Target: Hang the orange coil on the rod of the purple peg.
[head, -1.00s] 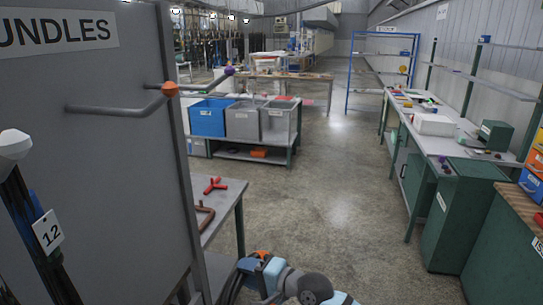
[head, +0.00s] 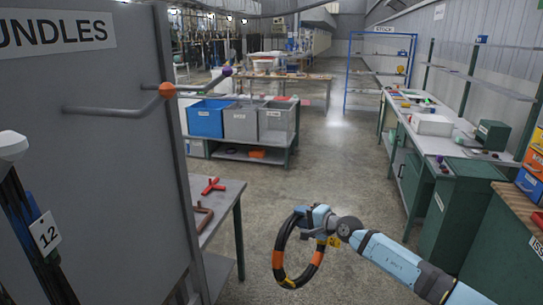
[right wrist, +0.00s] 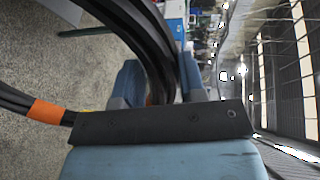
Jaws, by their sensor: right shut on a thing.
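The coil (head: 279,262) is a black ring with orange bands and a yellow mark. It hangs from my right gripper (head: 312,216), which is shut on its top. In the right wrist view, the black coil (right wrist: 150,45) passes between the fingers, with an orange band at the left. The purple peg (head: 227,71) is a grey rod with a purple ball tip, beyond the edge of the grey panel. The coil is apart from it, lower and to the right. The panel partly hides the rod's base. My left gripper is out of view.
A second peg with an orange ball tip (head: 167,90) sticks out from the near face of the grey panel (head: 110,170). A low table (head: 228,190) holds a red cross-shaped part. The floor around the coil is clear. Benches line the right.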

